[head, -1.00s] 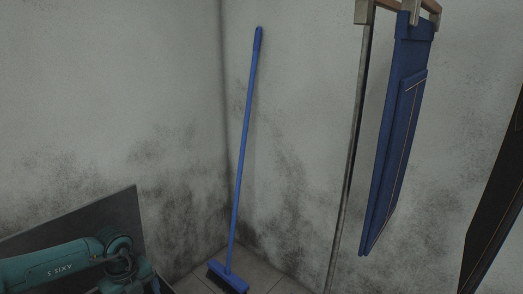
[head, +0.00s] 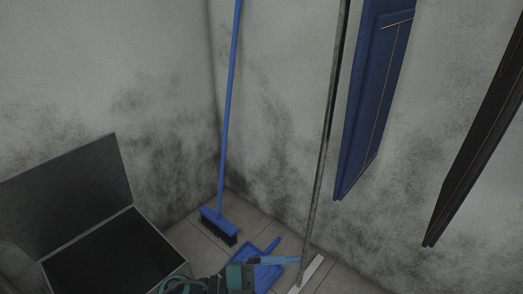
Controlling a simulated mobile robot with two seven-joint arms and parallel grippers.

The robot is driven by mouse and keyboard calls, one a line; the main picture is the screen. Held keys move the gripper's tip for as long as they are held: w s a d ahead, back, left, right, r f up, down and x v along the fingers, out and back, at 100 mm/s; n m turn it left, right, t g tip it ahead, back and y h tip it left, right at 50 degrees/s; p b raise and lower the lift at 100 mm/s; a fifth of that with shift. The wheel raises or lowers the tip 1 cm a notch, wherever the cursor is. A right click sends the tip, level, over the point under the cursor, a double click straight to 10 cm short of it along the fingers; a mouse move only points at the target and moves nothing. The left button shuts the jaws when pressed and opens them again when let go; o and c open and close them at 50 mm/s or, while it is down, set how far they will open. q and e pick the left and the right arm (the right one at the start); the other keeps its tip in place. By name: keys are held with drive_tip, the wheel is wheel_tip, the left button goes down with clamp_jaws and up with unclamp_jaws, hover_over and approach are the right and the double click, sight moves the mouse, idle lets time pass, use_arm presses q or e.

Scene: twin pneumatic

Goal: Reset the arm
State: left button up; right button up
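A teal part of my arm (head: 238,277) shows at the bottom edge of the head view, left of centre. I take it to be my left arm, cut off by the frame. A light blue bar (head: 280,260) extends right from it, in front of the blue dustpan (head: 262,277) on the floor. I cannot tell whether this bar is part of my gripper or something it holds. No pair of fingertips can be made out. My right gripper is not in view.
A blue broom (head: 228,110) leans in the corner, its brush head (head: 218,224) on the tiles. An open dark box (head: 115,255) is at lower left. Some floor between is clear.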

use_arm(q)
drive_tip(key=w+a+r+n+t+y, duration=0.1)
drive_tip(key=a+r+n+t+y, duration=0.2)
drive_tip(key=n+t, duration=0.45)
drive_tip(key=w+a+r+n+t+y, duration=0.1)
drive_tip(key=a+r+n+t+y, duration=0.1)
drive_tip(key=a+n+t, duration=0.45)
drive_tip(key=s+a+f+n+g+y+p, duration=0.1)
drive_tip(key=a+n+y+p, duration=0.3)
drive_tip(key=p, duration=0.5)
drive_tip(key=s+a+f+n+g+y+p, duration=0.1)
drive_tip(key=s+a+n+g+y+p, duration=0.2)
drive_tip(key=p, duration=0.6)
drive_tip(key=a+n+y, duration=0.1)
drive_tip(key=a+y, duration=0.1)
drive_tip(key=shift+s+f+y, duration=0.25)
drive_tip(key=shift+s+y, duration=0.05)
drive_tip(key=shift+s, duration=0.05)
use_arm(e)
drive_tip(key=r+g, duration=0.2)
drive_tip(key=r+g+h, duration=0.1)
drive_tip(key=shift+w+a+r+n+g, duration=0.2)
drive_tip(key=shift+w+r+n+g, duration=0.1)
use_arm(q)
drive_tip(key=shift+a, duration=0.1)
